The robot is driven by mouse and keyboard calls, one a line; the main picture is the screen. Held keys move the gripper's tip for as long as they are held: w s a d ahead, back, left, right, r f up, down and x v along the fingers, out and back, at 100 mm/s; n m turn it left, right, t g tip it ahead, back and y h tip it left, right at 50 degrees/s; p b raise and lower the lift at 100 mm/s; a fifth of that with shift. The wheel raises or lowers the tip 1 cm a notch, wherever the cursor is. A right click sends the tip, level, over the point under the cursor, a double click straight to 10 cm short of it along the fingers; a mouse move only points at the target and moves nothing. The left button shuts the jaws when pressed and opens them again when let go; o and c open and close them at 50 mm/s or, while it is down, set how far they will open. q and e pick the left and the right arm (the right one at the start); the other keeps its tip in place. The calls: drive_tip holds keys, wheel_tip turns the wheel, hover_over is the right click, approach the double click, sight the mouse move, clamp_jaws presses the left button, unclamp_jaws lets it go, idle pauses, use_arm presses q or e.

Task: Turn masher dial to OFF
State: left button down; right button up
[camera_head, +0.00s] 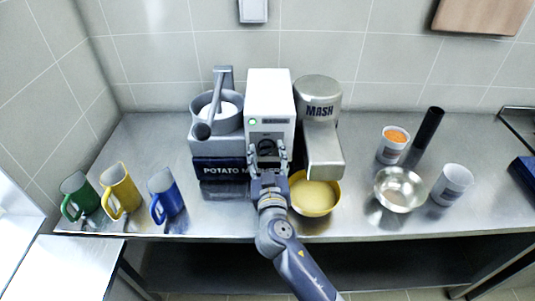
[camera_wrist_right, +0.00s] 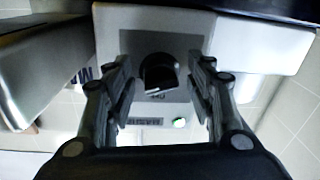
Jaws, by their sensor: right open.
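The masher is a machine with a white central box (camera_head: 270,90), a metal part marked MASH (camera_head: 320,88) and a grey hopper (camera_head: 202,140) on a base lettered POTATO. The black dial (camera_wrist_right: 160,72) sits on a grey panel on the front of the white box, seen in the right wrist view. A green light (camera_wrist_right: 180,122) is lit on the panel. My right gripper (camera_head: 267,152) is open in front of the panel. In the wrist view its fingers (camera_wrist_right: 162,85) stand on both sides of the dial, apart from it. My left gripper is not in view.
A yellow bowl (camera_head: 325,205) of pale mash stands under the metal spout, close to my right arm. Green, yellow and blue mugs (camera_head: 122,195) stand left. A metal bowl (camera_head: 382,196), white cups (camera_head: 388,155) and a black cylinder (camera_head: 428,128) stand right.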

drive_tip(key=shift+c, duration=0.2)
drive_tip(key=c, duration=1)
drive_tip(key=shift+n, duration=0.5)
drive_tip(key=n, duration=0.3)
drive_tip(key=n+p, duration=0.1)
drive_tip(key=n, duration=0.2)
drive_tip(key=n+p, duration=0.1)
drive_tip(key=n, duration=0.2)
drive_tip(key=shift+d+r+g+h, duration=0.1)
drive_tip(key=shift+r+g+h, duration=0.2)
drive_tip(key=shift+n+p, duration=0.55)
drive_tip(key=shift+n, duration=1.15)
